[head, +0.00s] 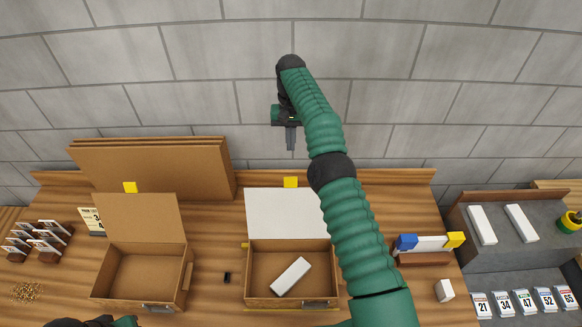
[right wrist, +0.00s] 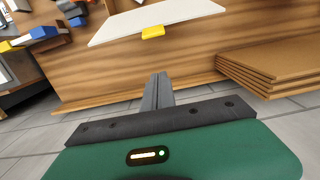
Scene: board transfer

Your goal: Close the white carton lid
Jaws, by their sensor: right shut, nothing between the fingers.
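The white carton lid (head: 283,213) stands open, raised at the back of its brown carton (head: 256,272), with a yellow tab (head: 290,182) at its top edge. A white block (head: 291,276) lies inside the carton. My right gripper (head: 291,140) is shut and empty, behind and above the lid's tab, near the wall. The right wrist view shows the shut fingers (right wrist: 160,88), with the lid (right wrist: 155,20) and its tab (right wrist: 153,32) beyond them, apart from the fingers. Part of my left arm shows at the bottom left edge; its fingers are not visible.
A second open carton (head: 140,277) with a brown lid stands to the left. Brown boards (head: 165,168) lean behind it. A holder (head: 424,258) with blue, white and yellow pieces stands right of my right arm. A grey shelf (head: 500,254) is at far right.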

